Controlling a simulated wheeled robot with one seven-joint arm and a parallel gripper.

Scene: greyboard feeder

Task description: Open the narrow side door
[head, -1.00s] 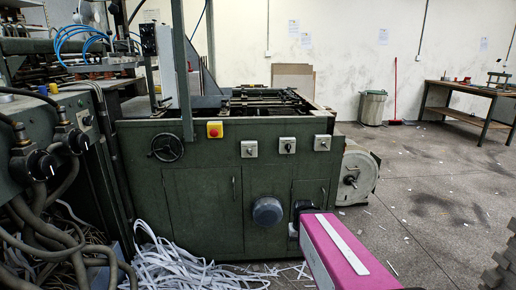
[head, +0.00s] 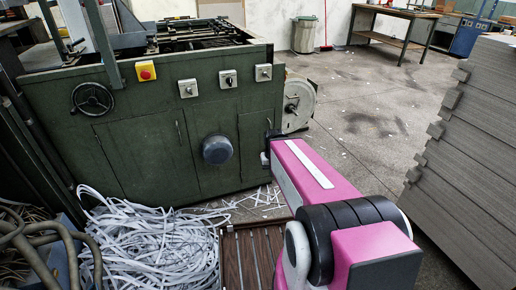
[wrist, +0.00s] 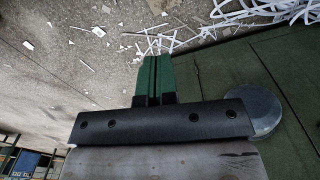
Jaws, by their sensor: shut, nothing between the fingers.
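The narrow side door (head: 252,142) is a dark green panel at the right end of the green machine's front, right of a round grey cap (head: 217,150). It looks shut.
A heap of white paper strips (head: 150,240) lies before the machine, with a brown slatted pallet (head: 232,258) beside it. A tall stack of grey boards (head: 470,165) stands at the right. The floor between machine and stack is mostly open. A bin (head: 304,35) stands behind.

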